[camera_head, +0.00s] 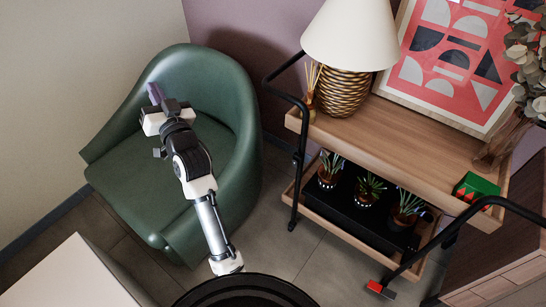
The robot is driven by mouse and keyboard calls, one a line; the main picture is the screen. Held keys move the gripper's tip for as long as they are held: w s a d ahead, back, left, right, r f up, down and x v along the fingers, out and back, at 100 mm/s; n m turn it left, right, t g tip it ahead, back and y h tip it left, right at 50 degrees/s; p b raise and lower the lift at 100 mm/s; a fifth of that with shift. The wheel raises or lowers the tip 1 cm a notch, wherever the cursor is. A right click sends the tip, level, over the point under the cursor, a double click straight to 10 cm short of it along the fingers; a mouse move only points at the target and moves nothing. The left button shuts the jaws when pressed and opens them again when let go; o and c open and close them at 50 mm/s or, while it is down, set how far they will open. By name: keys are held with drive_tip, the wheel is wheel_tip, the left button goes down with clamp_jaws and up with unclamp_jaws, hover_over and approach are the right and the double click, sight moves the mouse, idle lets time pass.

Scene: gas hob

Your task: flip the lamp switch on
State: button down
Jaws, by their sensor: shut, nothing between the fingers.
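The lamp stands on the top shelf of a wooden cart, with a cream shade (350,35) and a woven gold-brown base (343,92). I cannot make out a switch on it. My gripper (154,92) is over the green armchair, well to the left of the lamp and apart from it. It is shut and empty, with its fingers pointing up and to the left in the picture.
The green armchair (125,187) is below my arm. The cart (425,135) has black tube handles, a framed picture (455,55), a reed diffuser (309,97), a green and red box (474,187) and several potted plants below. Open floor (285,230) lies between the chair and the cart.

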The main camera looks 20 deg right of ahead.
sight(295, 163)
drive_tip(key=s+d+f+m+t+h+p, duration=0.1)
drive_tip(key=s+d+f+m+h, duration=0.2)
drive_tip(key=d+f+m+h, duration=0.5)
drive_tip(key=s+d+f+m+h, duration=0.2)
drive_tip(key=d+f+m+h, duration=0.35)
drive_tip(key=f+m, duration=0.4)
drive_tip(key=s+d+f+m+g+h, duration=0.3)
drive_tip(key=s+f+m+g+h, duration=0.1)
drive_tip(key=s+f+m, duration=0.1)
drive_tip(key=s+d+f+m+g+h, duration=0.4)
drive_tip(key=s+f, duration=0.3)
drive_tip(key=f, duration=0.3)
drive_tip(key=shift+s+f+m+g+h, duration=0.2)
drive_tip(key=shift+m+g+h, duration=0.25)
drive_tip(key=shift+m+g, duration=0.15)
drive_tip(key=shift+d, duration=0.1)
drive_tip(key=b+x, duration=0.1)
drive_tip(key=x, duration=1.3)
drive_tip(key=shift+b, duration=0.3)
drive_tip(key=shift+r, duration=0.15)
